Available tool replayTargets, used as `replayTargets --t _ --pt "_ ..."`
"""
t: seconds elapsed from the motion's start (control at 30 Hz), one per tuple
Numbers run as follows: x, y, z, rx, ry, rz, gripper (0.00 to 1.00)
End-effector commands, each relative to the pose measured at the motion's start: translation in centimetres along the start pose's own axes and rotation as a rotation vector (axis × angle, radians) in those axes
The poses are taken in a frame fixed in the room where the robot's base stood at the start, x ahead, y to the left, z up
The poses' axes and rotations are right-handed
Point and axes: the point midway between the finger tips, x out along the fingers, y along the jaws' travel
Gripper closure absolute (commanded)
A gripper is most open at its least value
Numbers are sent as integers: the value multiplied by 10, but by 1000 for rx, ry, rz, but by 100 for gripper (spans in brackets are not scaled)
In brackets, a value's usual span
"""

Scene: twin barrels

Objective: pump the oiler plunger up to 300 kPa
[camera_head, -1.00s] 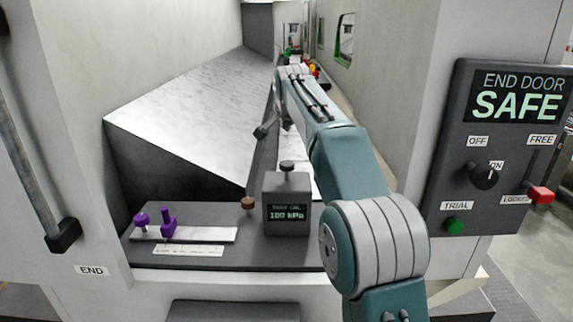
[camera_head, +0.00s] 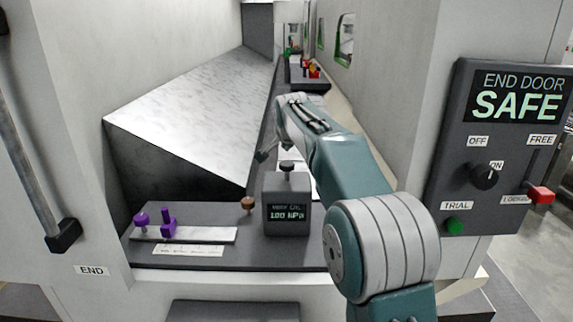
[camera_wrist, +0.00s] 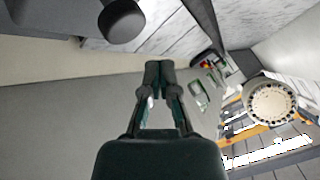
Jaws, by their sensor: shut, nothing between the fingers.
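The oiler (camera_head: 287,212) is a dark grey box on the ledge, and its display reads about 100 kPa in small, blurred text. Its plunger (camera_head: 287,167) stands up from the top with a dark round knob. In the wrist view a dark round knob, seemingly the plunger (camera_wrist: 122,20), shows at the upper left, apart from my fingers. My gripper (camera_wrist: 160,68) is shut and empty. In the head view the tip of my gripper (camera_head: 262,156) shows just left of and beyond the plunger, partly hidden by my arm. I see no contact with the knob.
A brown knob (camera_head: 248,204) stands left of the oiler. Purple fittings (camera_head: 168,219) stand on a pale plate further left. A sloping metal sheet (camera_head: 190,105) rises behind. On the right, a control panel (camera_head: 497,120) reads END DOOR SAFE. Walls enclose both sides of my arm.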

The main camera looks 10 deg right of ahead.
Motion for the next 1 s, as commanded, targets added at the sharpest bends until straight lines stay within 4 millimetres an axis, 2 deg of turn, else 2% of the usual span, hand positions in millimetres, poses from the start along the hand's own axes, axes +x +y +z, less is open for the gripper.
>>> replayTargets --t 0.3,1.0 --pt "17 12 12 1 -1 0 100" --pt "17 12 13 1 0 -1 100"
